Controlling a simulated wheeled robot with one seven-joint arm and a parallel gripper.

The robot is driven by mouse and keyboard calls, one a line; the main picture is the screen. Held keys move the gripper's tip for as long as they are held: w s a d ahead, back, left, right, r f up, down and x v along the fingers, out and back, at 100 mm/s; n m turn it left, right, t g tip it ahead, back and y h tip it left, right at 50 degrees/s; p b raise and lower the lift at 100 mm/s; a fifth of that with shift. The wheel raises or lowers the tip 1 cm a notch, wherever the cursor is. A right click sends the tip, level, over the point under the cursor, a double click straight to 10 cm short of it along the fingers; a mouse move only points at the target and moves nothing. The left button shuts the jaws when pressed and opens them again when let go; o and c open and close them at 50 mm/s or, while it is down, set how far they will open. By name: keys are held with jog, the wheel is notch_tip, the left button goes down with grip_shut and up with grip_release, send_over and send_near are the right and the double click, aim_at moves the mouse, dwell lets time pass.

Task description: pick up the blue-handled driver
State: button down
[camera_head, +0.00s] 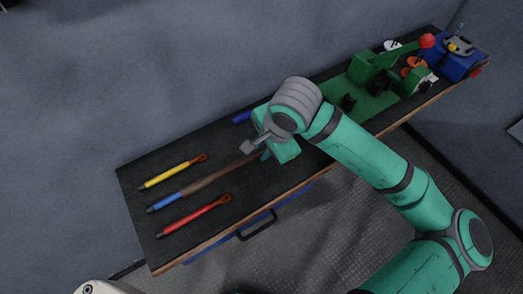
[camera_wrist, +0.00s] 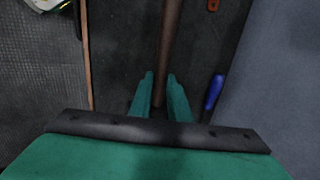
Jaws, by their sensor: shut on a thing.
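A blue handle (camera_head: 241,117) lies on the bench's back side, next to my gripper; my arm hides whatever continues from it. It also shows in the wrist view (camera_wrist: 214,92), to the right of my fingers and apart from them. My gripper (camera_wrist: 161,84) is low over the bench, its two green fingers shut on a brown shaft (camera_wrist: 169,40) that runs between them. In the head view the brown shaft (camera_head: 222,174) reaches left toward a second blue handle (camera_head: 168,201). I cannot tell whether these two are joined.
A yellow-handled tool (camera_head: 165,176) and a red-handled tool (camera_head: 192,216) lie on the dark bench (camera_head: 135,184) at left. A green fixture (camera_head: 372,98) and a blue device (camera_head: 455,62) stand at the right. A drawer handle (camera_head: 257,226) juts from the front. A wall stands behind.

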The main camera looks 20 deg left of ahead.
jog(key=f, duration=0.1)
jog(key=w+f, duration=0.1)
jog(key=f, duration=0.1)
jog(key=shift+s+a+f, duration=0.1)
jog(key=shift+a+f, duration=0.1)
jog(key=shift+f, duration=0.1)
jog(key=shift+s, duration=0.25)
jog(key=shift+f, duration=0.15)
jog(key=c, duration=1.7)
grip_release()
jog(key=shift+w, duration=0.1)
jog(key=shift+o, duration=0.2)
